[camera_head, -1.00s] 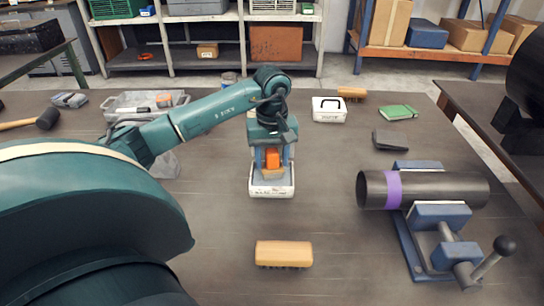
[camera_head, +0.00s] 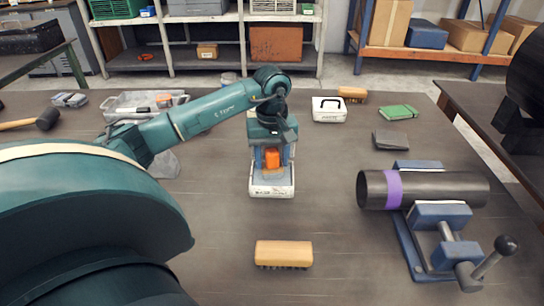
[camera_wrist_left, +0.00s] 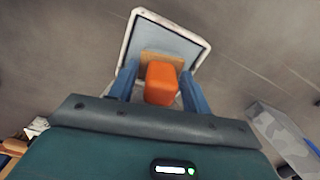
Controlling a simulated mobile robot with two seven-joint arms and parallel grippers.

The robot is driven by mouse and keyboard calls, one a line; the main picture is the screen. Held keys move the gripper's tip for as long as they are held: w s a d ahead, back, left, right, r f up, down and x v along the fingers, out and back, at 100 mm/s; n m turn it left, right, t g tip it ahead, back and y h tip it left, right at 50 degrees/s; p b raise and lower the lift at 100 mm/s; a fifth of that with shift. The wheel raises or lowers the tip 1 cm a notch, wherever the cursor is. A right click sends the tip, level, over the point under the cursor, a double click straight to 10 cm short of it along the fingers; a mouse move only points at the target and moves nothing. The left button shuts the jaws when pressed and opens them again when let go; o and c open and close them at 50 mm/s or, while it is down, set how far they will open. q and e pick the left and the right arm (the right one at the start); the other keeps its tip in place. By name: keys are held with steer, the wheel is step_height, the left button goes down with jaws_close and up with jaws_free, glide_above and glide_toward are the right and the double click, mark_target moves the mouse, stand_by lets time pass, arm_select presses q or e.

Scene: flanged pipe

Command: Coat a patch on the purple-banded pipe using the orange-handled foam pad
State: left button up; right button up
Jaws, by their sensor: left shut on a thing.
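My left gripper (camera_head: 272,157) points down over the white tray (camera_head: 272,193), its blue fingers shut on the foam pad's orange handle (camera_head: 272,158). In the left wrist view, the orange handle (camera_wrist_left: 161,83) sits between the two fingers, with the pad's tan edge just beyond it. The pad is within the outline of the tray (camera_wrist_left: 206,46), which has a pale grey-blue inside; whether it touches that surface I cannot tell. The black pipe (camera_head: 450,188) with its purple band (camera_head: 393,189) lies level in a blue clamp (camera_head: 440,216) at the right. My right gripper is not in view.
A wooden brush (camera_head: 284,254) lies in front of the tray. A white box (camera_head: 329,109), a green book-like item (camera_head: 398,112) and a dark grey block (camera_head: 390,139) are behind. The clamp's knobbed lever (camera_head: 506,246) sticks out at right. The table between tray and pipe is clear.

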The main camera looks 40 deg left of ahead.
arm_select(q)
steer(key=shift+r+p, duration=0.7)
steer(key=shift+r, duration=0.2)
steer(key=shift+r+p, duration=1.7)
steer(key=shift+r, duration=0.95)
steer(key=shift+d, duration=0.15)
